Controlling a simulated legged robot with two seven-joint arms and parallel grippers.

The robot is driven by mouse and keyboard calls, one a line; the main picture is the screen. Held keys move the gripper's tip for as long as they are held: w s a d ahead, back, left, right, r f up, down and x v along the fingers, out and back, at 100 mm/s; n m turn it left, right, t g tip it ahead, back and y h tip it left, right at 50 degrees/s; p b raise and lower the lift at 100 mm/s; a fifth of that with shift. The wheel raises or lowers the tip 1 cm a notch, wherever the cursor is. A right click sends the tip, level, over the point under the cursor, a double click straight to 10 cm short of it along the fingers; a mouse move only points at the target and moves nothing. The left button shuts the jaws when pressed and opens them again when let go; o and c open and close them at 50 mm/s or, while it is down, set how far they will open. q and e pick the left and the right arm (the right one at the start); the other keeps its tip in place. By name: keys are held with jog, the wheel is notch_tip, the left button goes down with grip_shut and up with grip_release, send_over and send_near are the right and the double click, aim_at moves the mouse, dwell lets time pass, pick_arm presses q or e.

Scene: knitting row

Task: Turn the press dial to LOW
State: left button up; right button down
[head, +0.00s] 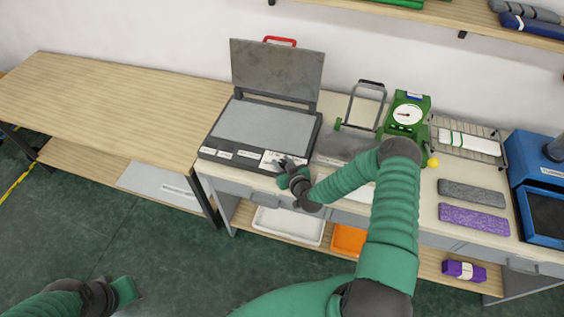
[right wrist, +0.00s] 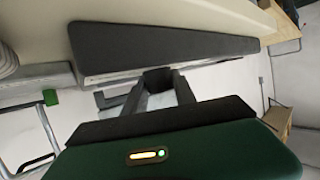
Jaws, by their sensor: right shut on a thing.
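The press (head: 262,125) stands on the bench with its grey lid (head: 275,70) raised and its pale plate bare. Its front edge carries several white labels, too small to read. My right gripper (head: 283,166) is at the front right of the press, by a white panel (head: 268,158). In the right wrist view its two fingers (right wrist: 157,85) close around a small dark knob, the dial (right wrist: 156,77), on the press front. The dial's pointer and setting are hidden. My left gripper (head: 128,290) is low at the left, over the floor, away from the press; its fingers are unclear.
A wooden table (head: 110,100) at the left is clear. Right of the press stand a metal-framed stand (head: 362,105), a green scale (head: 408,112), a wire rack (head: 470,135) and a blue machine (head: 545,175). A white bin (head: 290,225) sits on the shelf below.

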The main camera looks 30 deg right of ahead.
jog(key=shift+a+r+m+g+h+p, duration=0.15)
jog(key=shift+m+g+h+p, duration=0.2)
jog(key=shift+m+h, duration=0.8)
jog(key=m+g+h, duration=0.1)
jog(key=m+h, duration=0.1)
jog(key=h, duration=0.1)
jog(key=shift+w+m, duration=0.1)
jog(key=shift+m, duration=0.25)
jog(key=m+g+h, duration=0.2)
jog(key=shift+m+h+b, duration=0.25)
jog(key=shift+m+b, duration=0.05)
jog(key=shift+b, duration=0.05)
jog(key=shift+m+g+h+b, duration=0.75)
jog(key=shift+m+g+h, duration=0.25)
jog(key=shift+m+g, duration=0.6)
jog(key=shift+d, duration=0.2)
jog(key=c, duration=1)
grip_release()
jog(key=shift+c, duration=0.2)
jog(key=shift+a+g, duration=0.1)
jog(key=shift+g, duration=0.15)
